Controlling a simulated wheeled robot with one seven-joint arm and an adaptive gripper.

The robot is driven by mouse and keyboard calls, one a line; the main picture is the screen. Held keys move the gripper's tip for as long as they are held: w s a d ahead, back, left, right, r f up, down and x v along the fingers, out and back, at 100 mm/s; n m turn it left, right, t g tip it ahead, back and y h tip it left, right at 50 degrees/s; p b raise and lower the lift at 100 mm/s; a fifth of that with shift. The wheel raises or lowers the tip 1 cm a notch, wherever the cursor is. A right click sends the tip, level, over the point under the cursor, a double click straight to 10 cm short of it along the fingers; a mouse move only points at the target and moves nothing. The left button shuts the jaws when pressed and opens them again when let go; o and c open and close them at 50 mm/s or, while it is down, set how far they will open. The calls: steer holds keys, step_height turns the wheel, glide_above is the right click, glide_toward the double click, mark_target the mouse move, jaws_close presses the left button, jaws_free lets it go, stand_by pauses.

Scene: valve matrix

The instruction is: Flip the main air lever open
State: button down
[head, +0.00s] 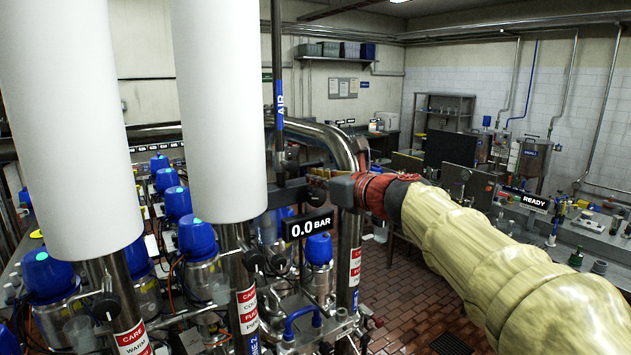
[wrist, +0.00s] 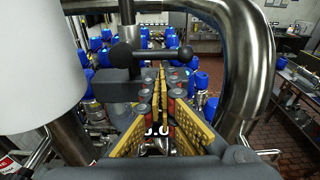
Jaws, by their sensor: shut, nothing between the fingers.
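The air line is a dark vertical pipe with a blue AIR label (head: 279,100) in the head view. A dark valve body with a black lever sits low on it; in the wrist view the lever (wrist: 155,54) lies crosswise, with a round knob at its right end. My gripper (head: 312,180) comes from the right, close to the valve. In the wrist view my gripper (wrist: 159,72) is shut and empty, its yellow-padded fingers together, with the tips just below the lever. I cannot tell whether they touch it. A gauge display (head: 308,226) below reads 0.0 BAR.
Two thick white columns (head: 222,100) stand left of the valve. A large bent steel pipe (wrist: 245,70) curves close on the right of my gripper. Several blue-capped valves (head: 178,203) fill the lower left. Open tiled floor (head: 408,290) lies beyond, and a READY sign (head: 524,199) stands at right.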

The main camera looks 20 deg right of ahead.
mark_target(318, 162)
steer(key=shift+d+r+n+b, duration=0.2)
steer(key=shift+r+n+b, duration=0.15)
steer(key=shift+n+b, duration=0.25)
step_height(318, 162, up, 3)
steer(key=n+t+h+b, duration=0.1)
steer(key=n+b, duration=0.3)
steer(key=n, duration=0.2)
steer(key=shift+w+d, duration=0.1)
steer(key=shift+d, duration=0.05)
steer(key=shift+s+a+r+n+t+h+b, duration=0.1)
steer(key=shift+a+r+n+t+h+b, duration=0.2)
steer(key=shift+r+n+b, duration=0.75)
steer(key=shift+s+a+r+n+t+y+b, duration=0.15)
steer(key=shift+a+n+b, duration=0.3)
steer(key=shift+n+b, duration=1.25)
steer(key=shift+s+a+r+n+t+h+b, duration=0.25)
steer(key=shift+r+n+b, duration=0.6)
steer(key=shift+n, duration=1)
steer(key=shift+w+a+f, duration=0.1)
steer(key=shift+a, duration=0.05)
